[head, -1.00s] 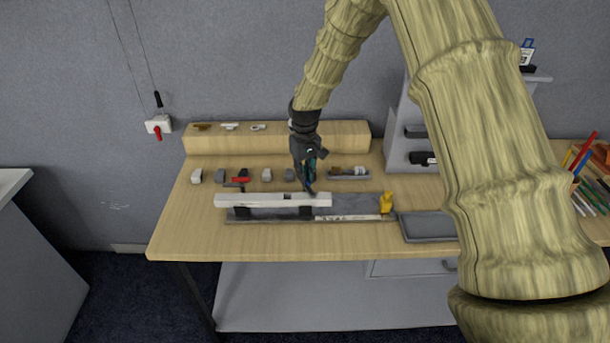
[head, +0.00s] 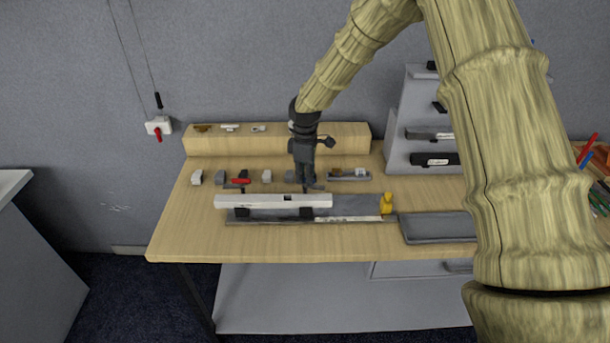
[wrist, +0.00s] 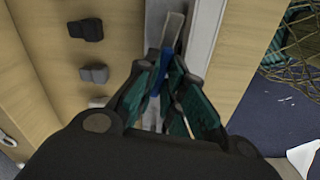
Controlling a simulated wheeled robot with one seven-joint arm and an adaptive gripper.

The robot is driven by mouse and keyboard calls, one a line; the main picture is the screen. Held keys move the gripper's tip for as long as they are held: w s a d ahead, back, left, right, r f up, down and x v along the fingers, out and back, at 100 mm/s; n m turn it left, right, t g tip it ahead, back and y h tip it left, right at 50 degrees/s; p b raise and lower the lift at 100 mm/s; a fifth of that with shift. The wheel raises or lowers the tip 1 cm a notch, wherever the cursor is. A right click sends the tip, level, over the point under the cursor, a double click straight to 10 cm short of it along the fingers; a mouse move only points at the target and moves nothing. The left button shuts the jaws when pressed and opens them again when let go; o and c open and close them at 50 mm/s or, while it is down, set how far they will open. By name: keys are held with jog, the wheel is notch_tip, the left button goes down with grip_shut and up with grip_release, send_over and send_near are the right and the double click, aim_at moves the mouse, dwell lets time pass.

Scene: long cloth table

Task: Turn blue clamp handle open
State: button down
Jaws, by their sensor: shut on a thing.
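The blue clamp handle (wrist: 155,83) shows in the wrist view as a small blue strip between my fingertips, beside a grey metal bar (wrist: 172,35). In the head view my gripper (head: 306,187) hides the handle. My gripper also shows in the wrist view (wrist: 163,68), with its teal-padded fingers closed on the handle. It points down at the back edge of the long pale rail (head: 260,201), near the rail's right end. How far the handle is turned cannot be told.
A red-handled clamp (head: 241,181) stands behind the rail at left, among several grey blocks. A yellow piece (head: 386,203) stands at the fixture's right end. A grey tray (head: 436,228) lies to the right. The table front is clear.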

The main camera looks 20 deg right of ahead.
jog(key=shift+r+n, duration=0.1)
jog(key=shift+n, duration=1)
jog(key=shift+w, duration=0.1)
jog(key=c, duration=1.5)
grip_release()
jog(key=shift+d, duration=0.1)
notch_tip(320, 180, up, 12)
jog(key=shift+f, duration=0.1)
